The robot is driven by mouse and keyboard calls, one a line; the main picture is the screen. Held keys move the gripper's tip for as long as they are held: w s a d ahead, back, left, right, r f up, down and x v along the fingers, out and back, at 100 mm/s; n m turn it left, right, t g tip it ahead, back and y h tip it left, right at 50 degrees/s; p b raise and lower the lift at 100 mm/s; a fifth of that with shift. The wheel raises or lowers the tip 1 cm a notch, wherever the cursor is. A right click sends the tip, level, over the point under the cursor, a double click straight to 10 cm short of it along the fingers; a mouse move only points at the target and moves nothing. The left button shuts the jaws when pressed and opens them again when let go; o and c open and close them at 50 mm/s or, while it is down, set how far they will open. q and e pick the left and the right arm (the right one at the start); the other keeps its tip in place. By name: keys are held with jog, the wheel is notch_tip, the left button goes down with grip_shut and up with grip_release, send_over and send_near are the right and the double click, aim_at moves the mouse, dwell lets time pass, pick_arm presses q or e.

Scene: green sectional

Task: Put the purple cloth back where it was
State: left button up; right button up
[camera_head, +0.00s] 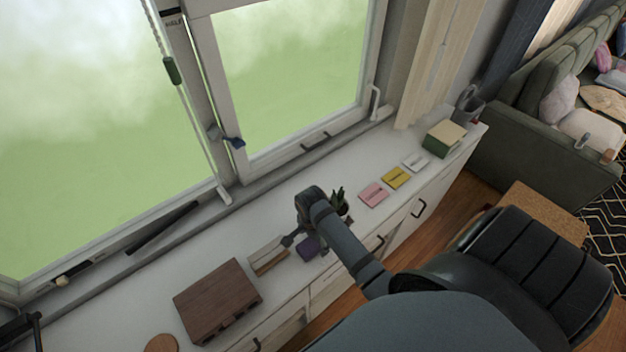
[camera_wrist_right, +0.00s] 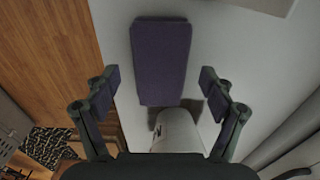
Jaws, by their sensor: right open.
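The purple cloth (camera_head: 307,249) lies as a folded flat rectangle on the white countertop (camera_head: 225,249), beside a small wooden-edged item. In the right wrist view the cloth (camera_wrist_right: 161,50) lies ahead of the jaws, long side pointing away. My right gripper (camera_head: 297,239) is at the cloth, partly hidden by its own arm in the head view. Its fingers (camera_wrist_right: 158,82) are spread apart in the wrist view, with nothing held between them. I cannot tell its height above the cloth. My left gripper does not show.
A brown wooden box (camera_head: 218,296) is to the left. Pink (camera_head: 373,195) and yellow (camera_head: 397,177) notes and a green book-like block (camera_head: 444,139) lie to the right. Windows border the back.

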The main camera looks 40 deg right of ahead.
aim_at(312, 244)
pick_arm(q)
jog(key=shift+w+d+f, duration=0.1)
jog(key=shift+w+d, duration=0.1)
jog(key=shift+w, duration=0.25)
pick_arm(e)
notch_tip(312, 244, up, 12)
jog(key=shift+s+a+f, duration=0.2)
jog(key=shift+a, duration=0.1)
